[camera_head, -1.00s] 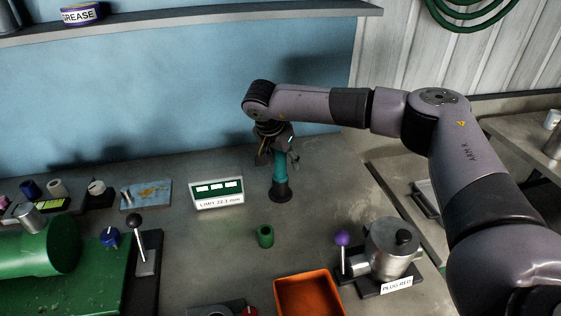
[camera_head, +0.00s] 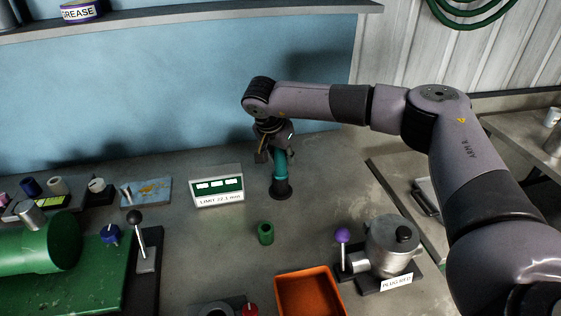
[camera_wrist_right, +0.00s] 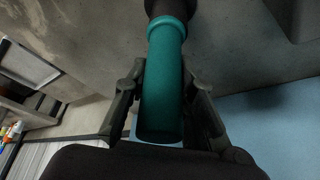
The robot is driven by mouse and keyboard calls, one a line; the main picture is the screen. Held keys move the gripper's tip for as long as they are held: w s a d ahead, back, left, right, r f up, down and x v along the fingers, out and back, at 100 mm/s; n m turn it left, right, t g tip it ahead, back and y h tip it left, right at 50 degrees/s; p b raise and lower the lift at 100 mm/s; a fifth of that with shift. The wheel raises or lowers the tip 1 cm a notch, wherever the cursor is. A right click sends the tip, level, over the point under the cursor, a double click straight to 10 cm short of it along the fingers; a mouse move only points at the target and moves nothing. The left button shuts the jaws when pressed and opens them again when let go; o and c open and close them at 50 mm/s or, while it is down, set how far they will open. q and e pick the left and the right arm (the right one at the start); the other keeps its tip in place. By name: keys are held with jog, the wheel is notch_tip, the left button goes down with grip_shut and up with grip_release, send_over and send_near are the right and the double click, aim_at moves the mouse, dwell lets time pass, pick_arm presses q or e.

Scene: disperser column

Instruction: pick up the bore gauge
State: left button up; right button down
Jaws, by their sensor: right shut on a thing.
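The bore gauge (camera_head: 280,178) is a teal upright cylinder with a dark foot, standing on the grey bench near the back. My right gripper (camera_head: 270,157) is at its top, reaching down from above. In the right wrist view the teal handle of the bore gauge (camera_wrist_right: 164,90) lies between the two fingers of my right gripper (camera_wrist_right: 170,98), which are shut on it. The foot appears to rest on the bench. My left gripper is not in view.
A display box labelled LIMIT 22.1 mm (camera_head: 217,187) stands left of the gauge. A green ring (camera_head: 265,233), an orange tray (camera_head: 308,293) and a metal device with a purple knob (camera_head: 391,246) are in front. A green machine (camera_head: 50,243) is at left.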

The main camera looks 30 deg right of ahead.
jog(key=shift+r, duration=0.1)
jog(key=shift+r, duration=0.55)
notch_tip(320, 180, up, 19)
jog(key=b, duration=0.2)
jog(key=shift+f+b, duration=0.15)
jog(key=shift+b, duration=0.25)
dwell(0.4)
jog(key=shift+p, duration=0.5)
